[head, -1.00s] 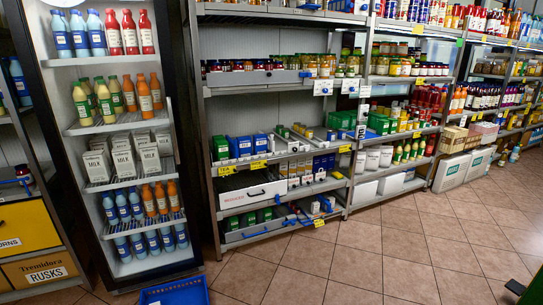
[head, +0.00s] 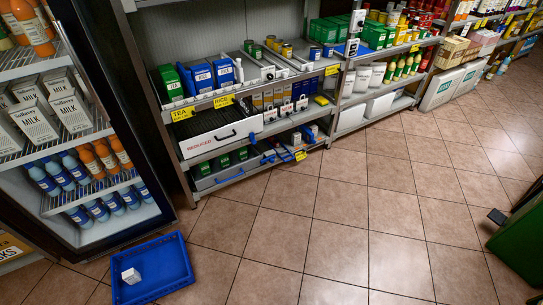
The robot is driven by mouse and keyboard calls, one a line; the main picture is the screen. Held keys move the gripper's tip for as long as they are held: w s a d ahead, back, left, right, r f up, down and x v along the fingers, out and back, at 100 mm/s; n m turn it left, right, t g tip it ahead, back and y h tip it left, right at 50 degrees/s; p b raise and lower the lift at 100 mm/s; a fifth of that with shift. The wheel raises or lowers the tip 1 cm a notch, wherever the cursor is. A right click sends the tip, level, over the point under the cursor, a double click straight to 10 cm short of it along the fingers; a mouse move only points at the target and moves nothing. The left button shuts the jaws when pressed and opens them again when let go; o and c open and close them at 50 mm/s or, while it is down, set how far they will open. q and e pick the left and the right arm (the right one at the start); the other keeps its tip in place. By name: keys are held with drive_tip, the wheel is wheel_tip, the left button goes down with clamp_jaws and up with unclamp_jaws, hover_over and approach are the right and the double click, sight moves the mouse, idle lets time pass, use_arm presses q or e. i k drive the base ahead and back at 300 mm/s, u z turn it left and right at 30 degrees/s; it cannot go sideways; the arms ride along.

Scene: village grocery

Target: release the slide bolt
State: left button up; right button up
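I cannot make out a slide bolt for certain. A white drawer front marked REDUCED (head: 222,142) with a dark handle sits under the tea and rice shelf. Below it is a grey drawer (head: 228,174) with green packs in it. A blue piece (head: 266,158) shows at that drawer's right end; it is too small to tell whether it is a bolt or a handle. Neither of my grippers is in view.
A blue crate (head: 172,287) with a small white box (head: 131,276) lies on the floor at lower left. A glass-front fridge (head: 150,212) stands at left. A green object (head: 520,250) stands at the right edge. The tiled floor (head: 330,220) between is clear.

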sight(270, 158)
drive_tip(key=z, duration=0.9)
drive_tip(key=i, duration=0.95)
drive_tip(key=z, duration=0.95)
drive_tip(key=i, duration=1)
drive_tip(key=u, duration=0.45)
drive_tip(key=i, duration=0.85)
drive_tip(key=u, duration=1.3)
drive_tip(key=i, duration=0.45)
drive_tip(key=u, duration=0.45)
